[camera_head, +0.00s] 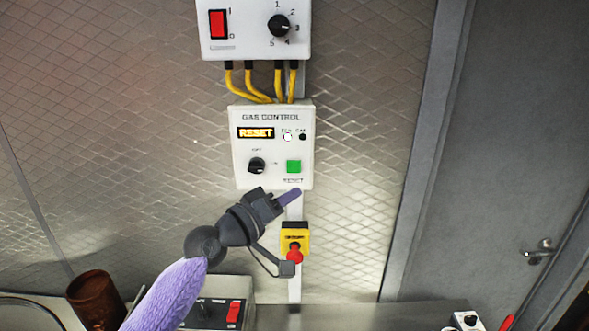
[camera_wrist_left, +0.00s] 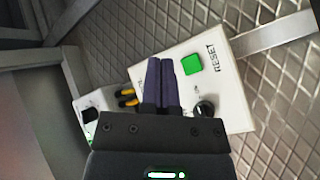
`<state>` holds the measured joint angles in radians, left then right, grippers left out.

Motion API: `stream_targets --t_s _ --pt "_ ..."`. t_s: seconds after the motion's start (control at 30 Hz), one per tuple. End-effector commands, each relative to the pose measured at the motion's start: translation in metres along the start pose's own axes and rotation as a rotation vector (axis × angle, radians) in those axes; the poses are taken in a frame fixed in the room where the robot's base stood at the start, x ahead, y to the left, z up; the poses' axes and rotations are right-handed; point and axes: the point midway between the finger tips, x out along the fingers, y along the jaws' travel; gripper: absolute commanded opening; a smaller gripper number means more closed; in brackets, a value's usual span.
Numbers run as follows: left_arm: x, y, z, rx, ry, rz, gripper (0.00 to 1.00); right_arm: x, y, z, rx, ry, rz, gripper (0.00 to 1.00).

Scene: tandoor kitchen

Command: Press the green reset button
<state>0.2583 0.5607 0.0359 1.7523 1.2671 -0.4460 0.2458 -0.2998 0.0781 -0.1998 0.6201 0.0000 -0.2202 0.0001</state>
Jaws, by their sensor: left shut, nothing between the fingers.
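The green reset button (camera_head: 293,166) is a square on the lower right of the white gas control panel (camera_head: 240,150), above the RESET label. The panel's display (camera_head: 256,133) reads RESET in lit letters. The button (camera_wrist_left: 192,63) also shows in the left wrist view, just right of my fingertips. My left gripper (camera_head: 290,197) is shut and empty, its purple fingers just below the panel's lower edge in the head view. In the left wrist view the shut fingers (camera_wrist_left: 160,70) overlap the panel; I cannot tell their distance from it. My right gripper is not in view.
A black knob (camera_head: 257,165) sits left of the button. A yellow box with a red mushroom button (camera_head: 294,255) is below the panel, close to my arm. A switch box (camera_head: 250,40) with yellow cables is above. A brown cup (camera_head: 95,298) stands at lower left.

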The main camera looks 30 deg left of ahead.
Motion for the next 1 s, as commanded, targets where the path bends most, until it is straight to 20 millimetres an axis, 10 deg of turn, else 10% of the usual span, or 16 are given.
stream_targets --t_s 0.5,1.0 --pt "0.048 -0.039 -0.031 0.001 0.003 0.001 0.00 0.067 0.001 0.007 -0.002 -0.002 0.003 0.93" --pt "0.056 -0.041 -0.041 0.000 0.000 0.000 0.00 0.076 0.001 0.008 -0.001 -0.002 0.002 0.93"
